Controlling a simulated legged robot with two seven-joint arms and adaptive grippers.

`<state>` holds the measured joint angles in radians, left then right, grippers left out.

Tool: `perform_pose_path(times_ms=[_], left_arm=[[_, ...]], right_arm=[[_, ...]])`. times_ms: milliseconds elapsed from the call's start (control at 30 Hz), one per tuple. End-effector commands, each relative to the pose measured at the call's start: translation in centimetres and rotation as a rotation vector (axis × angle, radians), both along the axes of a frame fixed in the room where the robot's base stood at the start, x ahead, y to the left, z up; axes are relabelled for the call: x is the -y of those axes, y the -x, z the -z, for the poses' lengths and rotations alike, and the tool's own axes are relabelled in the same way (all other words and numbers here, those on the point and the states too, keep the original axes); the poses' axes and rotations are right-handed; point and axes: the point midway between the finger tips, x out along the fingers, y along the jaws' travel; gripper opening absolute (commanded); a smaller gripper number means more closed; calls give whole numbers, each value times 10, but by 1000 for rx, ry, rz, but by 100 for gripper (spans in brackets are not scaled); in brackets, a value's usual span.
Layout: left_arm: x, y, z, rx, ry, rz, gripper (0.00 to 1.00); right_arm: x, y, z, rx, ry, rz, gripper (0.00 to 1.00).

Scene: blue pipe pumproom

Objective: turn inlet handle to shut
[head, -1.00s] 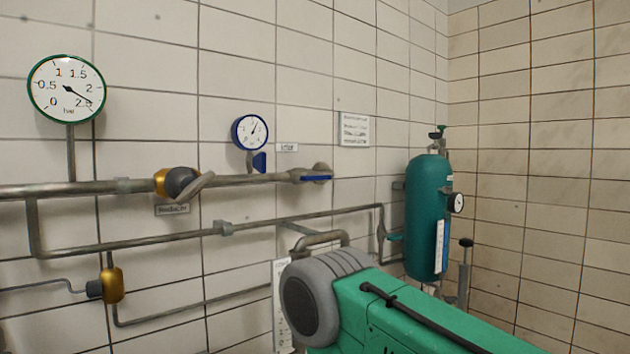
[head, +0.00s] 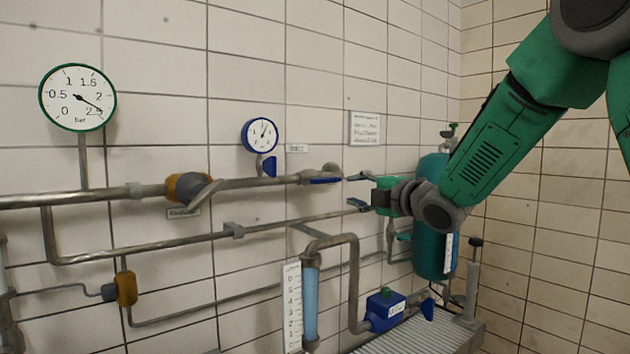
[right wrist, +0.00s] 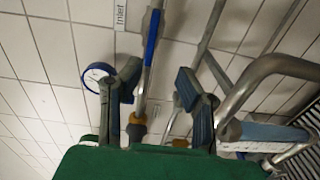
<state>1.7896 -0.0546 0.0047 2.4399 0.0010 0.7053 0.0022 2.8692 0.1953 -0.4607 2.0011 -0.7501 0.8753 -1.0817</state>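The inlet handle (head: 325,181) is a blue lever on the upper grey pipe, lying roughly along the pipe below the inlet label (head: 297,148). In the right wrist view the blue handle (right wrist: 152,38) lies ahead of the finger gap, along the pipe. My right gripper (head: 358,190) reaches in from the right. Its two fingers are spread, one above the other in the head view, just right of the handle's end. The wrist view shows the open gripper (right wrist: 157,82) with nothing held between the fingers. I cannot tell whether a finger touches the handle. My left gripper is out of view.
A grey-handled yellow valve (head: 188,187) is to the left. A teal cylinder (head: 430,255) stands behind my right arm. A blue pump (head: 384,310) sits below.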

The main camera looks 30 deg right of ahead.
Motion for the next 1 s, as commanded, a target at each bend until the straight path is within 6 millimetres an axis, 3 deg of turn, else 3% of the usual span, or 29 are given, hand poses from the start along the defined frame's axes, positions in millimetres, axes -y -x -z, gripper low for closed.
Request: perform_pose_path(times_ms=[167, 700, 1000], left_arm=[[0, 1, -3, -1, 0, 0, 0], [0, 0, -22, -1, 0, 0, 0], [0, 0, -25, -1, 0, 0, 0]], right_arm=[[3, -10, -8, 15, 18, -2, 31], [-4, -114, -8, 14, 13, 0, 31], [-6, -135, -7, 14, 13, -1, 31]])
